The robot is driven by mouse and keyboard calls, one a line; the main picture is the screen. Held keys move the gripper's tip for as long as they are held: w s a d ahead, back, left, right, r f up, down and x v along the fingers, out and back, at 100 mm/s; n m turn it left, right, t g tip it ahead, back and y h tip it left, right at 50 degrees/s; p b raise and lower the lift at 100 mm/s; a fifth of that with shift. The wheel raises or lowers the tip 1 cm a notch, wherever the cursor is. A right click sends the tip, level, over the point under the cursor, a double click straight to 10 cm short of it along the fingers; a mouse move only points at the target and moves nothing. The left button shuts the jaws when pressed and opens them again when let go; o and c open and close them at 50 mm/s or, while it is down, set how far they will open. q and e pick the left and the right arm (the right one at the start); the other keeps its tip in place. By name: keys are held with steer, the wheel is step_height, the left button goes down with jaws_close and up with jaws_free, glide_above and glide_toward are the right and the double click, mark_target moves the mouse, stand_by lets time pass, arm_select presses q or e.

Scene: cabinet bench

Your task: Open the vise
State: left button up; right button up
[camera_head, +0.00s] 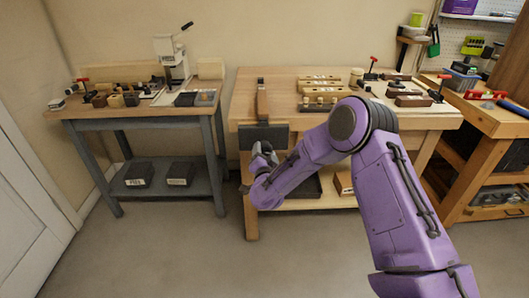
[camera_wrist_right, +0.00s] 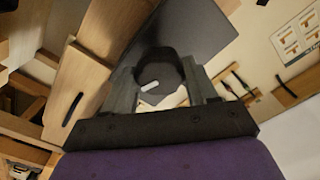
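The vise is on the front of the middle wooden bench, its dark jaw plate (camera_head: 264,135) facing me. My right gripper (camera_head: 262,152) is low in front of that plate, partly hidden by its own wrist. In the right wrist view the dark plate (camera_wrist_right: 190,35) fills the upper middle. A dark round hub (camera_wrist_right: 158,70) with a short pale bar (camera_wrist_right: 150,87) shows between my two fingers (camera_wrist_right: 160,88). The fingers are apart, one on each side of the hub; I cannot tell whether they touch it. My left gripper is not in view.
The middle bench top (camera_head: 285,85) holds wooden blocks and tools. A blue-grey table (camera_head: 140,110) with small items stands left, and another wooden bench (camera_head: 480,120) stands right. The floor (camera_head: 180,250) in front is clear.

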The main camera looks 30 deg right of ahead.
steer(key=c, duration=0.3)
steer(key=shift+r+n+p, duration=0.1)
steer(key=shift+n+p, duration=0.3)
steer(key=shift+n, duration=0.1)
steer(key=shift+c, duration=0.2)
steer(key=shift+n+p, duration=0.4)
steer(key=shift+n, duration=0.7)
steer(key=shift+a+n+p, duration=0.1)
steer(key=shift+n+p, duration=0.4)
steer(key=shift+n, duration=0.2)
steer(key=shift+s+n, duration=0.1)
steer(key=shift+n, duration=0.8)
